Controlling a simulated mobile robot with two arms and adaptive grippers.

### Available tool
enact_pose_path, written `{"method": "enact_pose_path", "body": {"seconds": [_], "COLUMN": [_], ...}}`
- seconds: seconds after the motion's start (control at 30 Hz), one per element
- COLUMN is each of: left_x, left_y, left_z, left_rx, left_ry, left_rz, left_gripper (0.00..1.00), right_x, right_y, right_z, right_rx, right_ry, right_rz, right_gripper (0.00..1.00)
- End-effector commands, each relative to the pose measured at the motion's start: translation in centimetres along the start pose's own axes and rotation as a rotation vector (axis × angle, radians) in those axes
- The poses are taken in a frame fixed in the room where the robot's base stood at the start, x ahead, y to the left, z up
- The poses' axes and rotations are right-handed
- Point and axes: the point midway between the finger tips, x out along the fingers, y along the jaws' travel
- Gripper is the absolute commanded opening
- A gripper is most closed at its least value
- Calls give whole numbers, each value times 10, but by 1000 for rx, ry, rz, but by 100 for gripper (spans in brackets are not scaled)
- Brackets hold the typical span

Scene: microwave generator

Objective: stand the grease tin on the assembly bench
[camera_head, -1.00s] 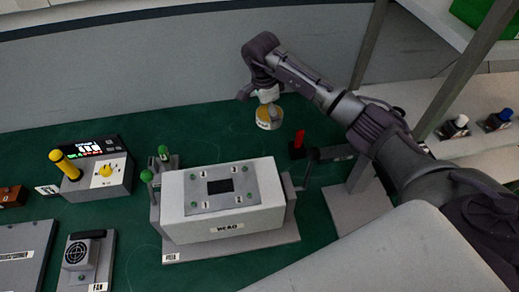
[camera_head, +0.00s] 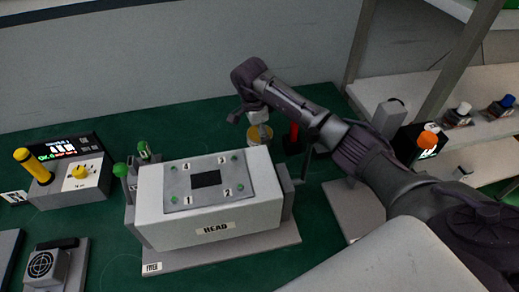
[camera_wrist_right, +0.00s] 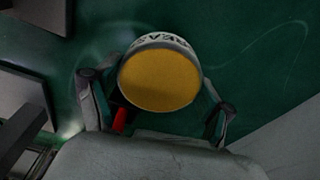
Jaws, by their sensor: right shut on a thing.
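The grease tin (camera_head: 259,135) is a short round tin with a yellow face and a pale, lettered side band. In the right wrist view the tin (camera_wrist_right: 160,82) sits between the two fingers, yellow face toward the camera. My right gripper (camera_head: 258,118) is shut on it. The tin is just behind the box marked HEAD (camera_head: 210,229) in the head view. I cannot tell whether its underside touches the green assembly bench (camera_head: 215,128). My left gripper is not in view.
A red upright piece (camera_head: 293,135) stands right of the tin, close to my arm. A control box with a yellow knob (camera_head: 80,172) and a fan unit (camera_head: 45,265) are at left. A white shelf (camera_head: 440,100) with coloured-capped items is at right.

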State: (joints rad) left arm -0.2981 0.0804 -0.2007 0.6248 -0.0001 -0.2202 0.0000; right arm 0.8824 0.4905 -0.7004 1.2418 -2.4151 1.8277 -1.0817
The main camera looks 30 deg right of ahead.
Motion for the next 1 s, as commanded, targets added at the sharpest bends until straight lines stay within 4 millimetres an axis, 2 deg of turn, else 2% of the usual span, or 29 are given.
{"method": "enact_pose_path", "body": {"seconds": [0.3,0.7,0.73,0.83,1.0], "left_x": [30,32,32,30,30], "left_y": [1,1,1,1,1], "left_z": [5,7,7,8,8], "left_rx": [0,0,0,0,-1], "left_ry": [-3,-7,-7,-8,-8], "left_rz": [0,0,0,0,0], "left_gripper": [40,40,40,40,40], "right_x": [41,44,45,44,44], "right_y": [-1,-1,-1,-1,-1], "right_z": [6,5,5,5,5], "right_rx": [0,0,0,1,1], "right_ry": [-2,1,0,0,0], "right_rz": [-2,-4,-2,-2,-2], "right_gripper": [32,32,82,99,100]}}
